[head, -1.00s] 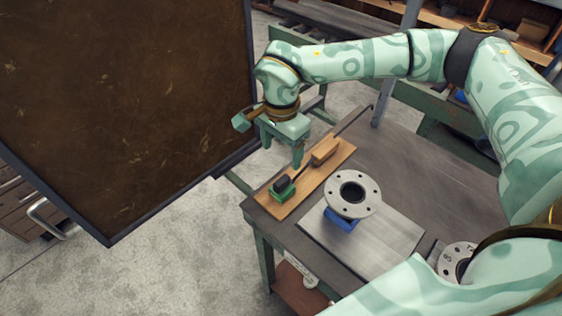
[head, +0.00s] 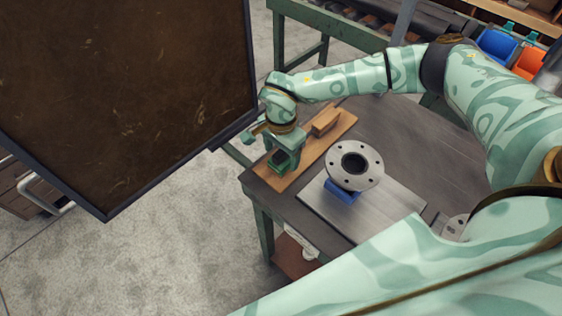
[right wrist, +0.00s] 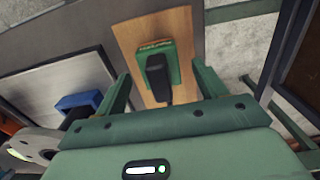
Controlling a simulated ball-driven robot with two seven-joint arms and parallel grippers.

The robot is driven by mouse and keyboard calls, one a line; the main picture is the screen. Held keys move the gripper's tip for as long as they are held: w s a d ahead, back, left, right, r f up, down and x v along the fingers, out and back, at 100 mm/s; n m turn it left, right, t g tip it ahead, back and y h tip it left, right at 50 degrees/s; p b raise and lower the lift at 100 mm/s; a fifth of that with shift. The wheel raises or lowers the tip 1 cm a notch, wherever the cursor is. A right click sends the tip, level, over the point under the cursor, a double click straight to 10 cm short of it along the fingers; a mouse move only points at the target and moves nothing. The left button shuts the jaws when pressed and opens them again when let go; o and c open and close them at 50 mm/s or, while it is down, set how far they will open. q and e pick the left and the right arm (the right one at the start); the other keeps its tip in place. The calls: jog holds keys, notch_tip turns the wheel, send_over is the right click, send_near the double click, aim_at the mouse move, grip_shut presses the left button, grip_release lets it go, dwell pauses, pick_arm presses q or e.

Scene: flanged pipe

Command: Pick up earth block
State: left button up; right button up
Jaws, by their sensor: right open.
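The earth block, a small green block with a black upper part, lies on a wooden board (head: 338,133) at the table's left end. In the right wrist view the earth block (right wrist: 173,64) sits between the two green fingers, with a copper-coloured strip along its far edge. My right gripper (head: 283,168) points down over it in the head view and hides part of it. In the right wrist view my right gripper (right wrist: 161,72) is open, one finger on each side of the block. I cannot tell whether the fingers touch it. My left gripper is out of view.
A wooden-handled tool (head: 325,121) lies on the board behind the gripper. A grey flanged pipe (head: 355,165) stands on a blue support (head: 342,191) on a metal plate (head: 392,211). A large dark panel (head: 120,90) is close on the left.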

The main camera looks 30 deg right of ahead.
notch_tip(320, 180, down, 2)
jog(key=shift+f, duration=0.15)
jog(key=c, duration=1)
jog(key=shift+c, duration=0.4)
jog(key=shift+r, duration=0.2)
